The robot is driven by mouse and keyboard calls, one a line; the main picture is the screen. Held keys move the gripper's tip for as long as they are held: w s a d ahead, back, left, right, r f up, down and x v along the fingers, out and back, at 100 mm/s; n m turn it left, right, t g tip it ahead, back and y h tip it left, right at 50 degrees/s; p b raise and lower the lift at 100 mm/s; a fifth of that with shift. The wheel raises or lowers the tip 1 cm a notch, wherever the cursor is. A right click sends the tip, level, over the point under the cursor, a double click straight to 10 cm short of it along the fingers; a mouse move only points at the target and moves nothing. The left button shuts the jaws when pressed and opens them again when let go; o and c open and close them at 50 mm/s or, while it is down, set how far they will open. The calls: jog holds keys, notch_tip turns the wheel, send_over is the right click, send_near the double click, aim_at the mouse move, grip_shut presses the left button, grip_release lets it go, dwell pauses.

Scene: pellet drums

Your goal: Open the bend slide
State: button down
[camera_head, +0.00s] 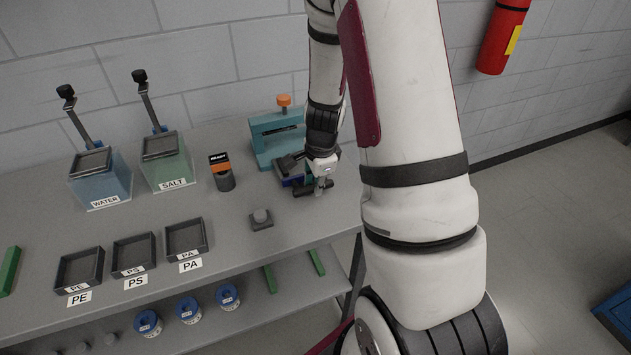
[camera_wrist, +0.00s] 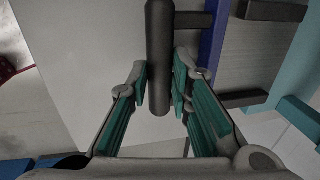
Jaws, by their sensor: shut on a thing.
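The bend fixture is a teal frame (camera_head: 262,136) with an orange knob on top, at the back of the bench. Its blue slide (camera_head: 291,182) sits low at the frame's front, partly hidden by my gripper. The slide also shows in the wrist view (camera_wrist: 213,40), joined to a dark round handle bar (camera_wrist: 160,55). My gripper (camera_wrist: 161,85) has its green-padded fingers on either side of this bar and is shut on it. In the head view my gripper (camera_head: 319,184) is at the fixture's front right. How far the slide stands out is hard to tell.
WATER (camera_head: 105,187) and SALT (camera_head: 170,168) tanks and several labelled trays are farther left. The bench front between block and gripper is clear.

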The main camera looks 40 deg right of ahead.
jog(key=c, duration=1.4)
grip_release()
jog(key=shift+c, duration=0.2)
notch_tip(320, 180, up, 12)
jog(key=s, duration=0.2)
jog(key=shift+a+f, duration=0.15)
jog(key=shift+a, duration=0.2)
jog(key=shift+s+a, duration=0.1)
jog(key=s+a+r+n+t+y, duration=0.15)
jog(key=s+a+r+n, duration=0.35)
jog(key=a+r+n, duration=0.7)
jog(key=s+a+r+n+t, duration=0.1)
jog(key=s+a+r+n, duration=0.1)
jog(key=s+r+n, duration=0.1)
jog(key=s+a+r+n+t, duration=0.1)
jog(key=s+a+r+n, duration=0.2)
jog(key=s+n, duration=0.3)
jog(key=shift+s+a+r+h, duration=0.25)
jog(key=shift+s+h, duration=0.2)
jog(key=shift+s, duration=0.7)
